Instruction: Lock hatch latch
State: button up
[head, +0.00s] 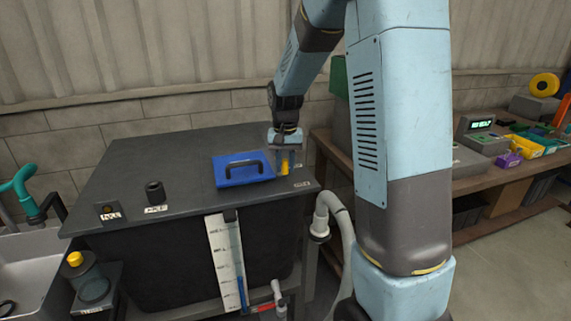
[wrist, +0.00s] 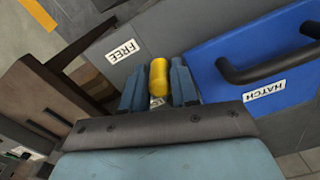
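The latch is a yellow upright handle (head: 284,169) at the right side of the blue hatch (head: 232,180), on the dark tank top. In the wrist view the yellow latch (wrist: 158,76) stands between the two fingers of my gripper (wrist: 158,85). Narrow gaps seem to show beside it, so the fingers look open around it. The hatch (wrist: 230,72) has a black handle (wrist: 262,72) and a HATCH label (wrist: 264,90). A FREE label (wrist: 123,51) lies left of the latch there. Another label (wrist: 157,101) is mostly hidden between the fingers. The latch's base is hidden.
The dark tank top (head: 180,150) also bears a black knob (head: 155,192) and a small labelled panel (head: 108,212). A grey hose (head: 340,210) hangs at the tank's right. A bench (head: 490,180) with several coloured items stands at the right. A sink (head: 30,265) is at the left.

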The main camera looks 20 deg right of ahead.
grip_shut()
jog(key=shift+d+n, duration=0.15)
jog(key=shift+n, duration=0.15)
jog(key=n, duration=0.1)
jog(key=d+n, duration=0.1)
jog(key=n, duration=0.1)
jog(key=shift+w+d, duration=0.15)
jog(key=shift+d, duration=0.15)
jog(key=n, duration=0.2)
jog(key=w+d+n, duration=0.1)
jog(key=n, duration=0.1)
jog(key=d+n, duration=0.1)
jog(key=shift+w+n, duration=0.2)
jog(key=shift+n, duration=0.2)
jog(key=n, duration=0.1)
jog(key=w+n, duration=0.1)
jog(key=n, duration=0.1)
jog(key=d+n, duration=0.1)
jog(key=shift+w+n, duration=0.3)
jog(key=shift+w, duration=0.05)
jog(key=shift+w+d+r+n, duration=0.1)
jog(key=shift+w+n, duration=0.35)
jog(key=shift+n, duration=0.55)
jog(key=shift+w+n, duration=0.4)
jog(key=shift+n, duration=0.6)
